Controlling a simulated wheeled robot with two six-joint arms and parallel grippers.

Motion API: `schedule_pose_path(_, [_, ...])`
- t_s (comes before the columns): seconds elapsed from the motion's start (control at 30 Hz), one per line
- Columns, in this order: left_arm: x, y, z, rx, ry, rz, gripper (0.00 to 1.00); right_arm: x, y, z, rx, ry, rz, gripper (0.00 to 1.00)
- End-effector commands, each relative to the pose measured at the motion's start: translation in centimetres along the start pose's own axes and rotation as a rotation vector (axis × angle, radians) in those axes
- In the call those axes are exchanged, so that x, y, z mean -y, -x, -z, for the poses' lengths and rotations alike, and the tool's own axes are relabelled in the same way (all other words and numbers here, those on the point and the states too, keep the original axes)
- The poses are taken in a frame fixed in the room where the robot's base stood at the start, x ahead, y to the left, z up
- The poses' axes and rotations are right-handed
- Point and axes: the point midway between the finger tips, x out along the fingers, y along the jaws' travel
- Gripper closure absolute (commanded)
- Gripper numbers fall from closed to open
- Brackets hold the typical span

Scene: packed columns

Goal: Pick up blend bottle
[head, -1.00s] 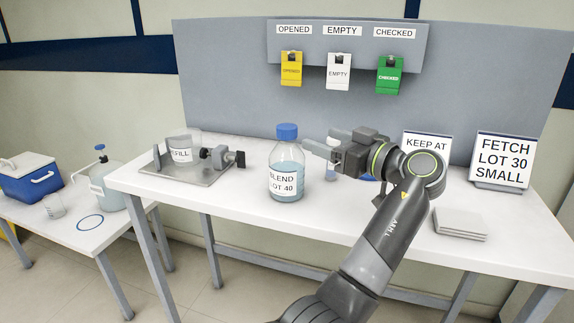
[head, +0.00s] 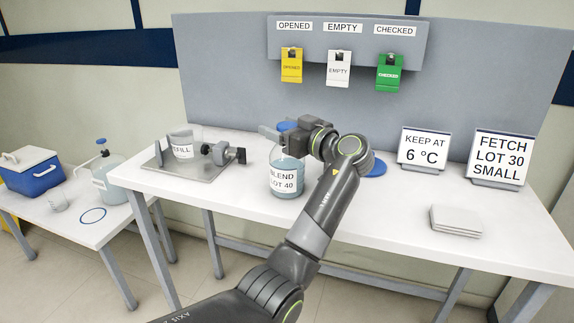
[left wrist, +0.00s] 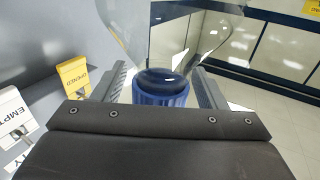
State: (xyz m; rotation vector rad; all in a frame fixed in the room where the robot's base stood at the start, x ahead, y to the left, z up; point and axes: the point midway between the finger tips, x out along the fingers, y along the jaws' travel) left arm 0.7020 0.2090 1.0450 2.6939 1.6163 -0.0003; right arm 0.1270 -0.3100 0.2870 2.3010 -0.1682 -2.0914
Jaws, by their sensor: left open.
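The blend bottle (head: 285,180) is clear glass with a blue cap and a white label reading BLEND LOT 40. It stands upright on the white table, and my gripper partly hides its top in the head view. My left gripper (head: 275,132) is open at the bottle's cap and neck. In the left wrist view, the blue cap (left wrist: 160,92) lies between the two spread fingers of the left gripper (left wrist: 163,85). Whether a finger touches it I cannot tell. My right gripper is not in view.
A metal fixture (head: 205,172) with a beaker labelled REFILL (head: 182,145) stands left of the bottle. A blue disc (head: 376,169) lies to its right. Two signs (head: 423,148) and a pale stack (head: 456,221) are further right. Hanging tags (head: 338,70) are behind.

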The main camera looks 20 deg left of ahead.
Motion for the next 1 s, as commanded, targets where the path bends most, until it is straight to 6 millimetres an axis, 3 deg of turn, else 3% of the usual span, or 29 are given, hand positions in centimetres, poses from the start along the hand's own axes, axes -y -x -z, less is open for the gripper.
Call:
schedule_pose_path(0.27, [-0.02,-0.36,-0.04,0.001,0.0,-0.001,0.34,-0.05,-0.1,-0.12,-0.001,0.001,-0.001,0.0])
schedule_pose_path(0.77, [-0.03,-0.32,-0.03,0.001,0.0,-0.001,1.0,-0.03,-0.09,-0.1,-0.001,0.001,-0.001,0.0])
schedule_pose_path(1.0, [-0.03,-0.31,-0.03,0.001,0.0,-0.001,1.0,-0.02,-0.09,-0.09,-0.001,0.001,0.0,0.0])
